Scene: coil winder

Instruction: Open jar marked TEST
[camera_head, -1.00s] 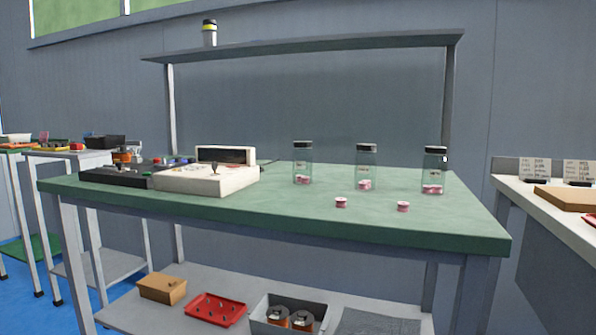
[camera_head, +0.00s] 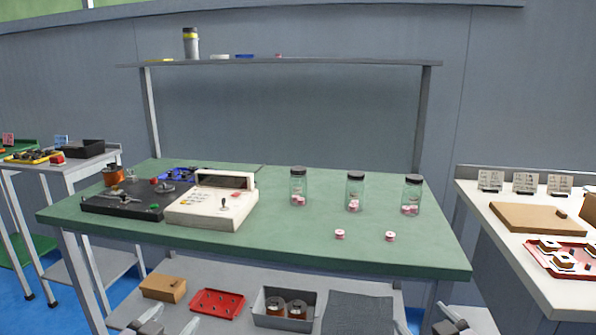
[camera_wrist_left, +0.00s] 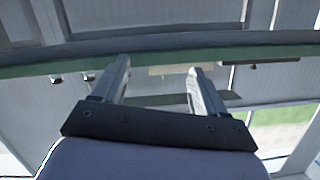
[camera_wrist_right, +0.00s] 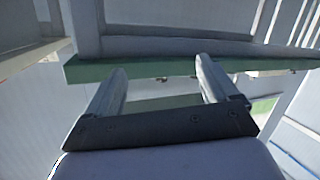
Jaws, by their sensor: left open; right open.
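Three clear glass jars with dark lids stand upright on the green bench top: a left jar (camera_head: 298,187), a middle jar (camera_head: 354,192) and a right jar (camera_head: 411,195). Each holds pink-and-white pieces at its bottom. Any marking on them is too small to read, so I cannot tell which says TEST. My left gripper (camera_head: 169,326) is at the lower edge of the head view, low in front of the bench; its fingers are apart and empty in the left wrist view (camera_wrist_left: 158,75). My right gripper (camera_head: 449,318) is low at the right; it is open and empty in the right wrist view (camera_wrist_right: 160,80).
Two pink-and-white spools (camera_head: 340,234) (camera_head: 390,236) lie in front of the jars. A cream machine (camera_head: 212,206) and a black unit (camera_head: 122,205) occupy the bench's left. A shelf (camera_head: 300,62) spans above. The bench edge (camera_head: 300,253) lies above both grippers. A white table (camera_head: 500,225) stands right.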

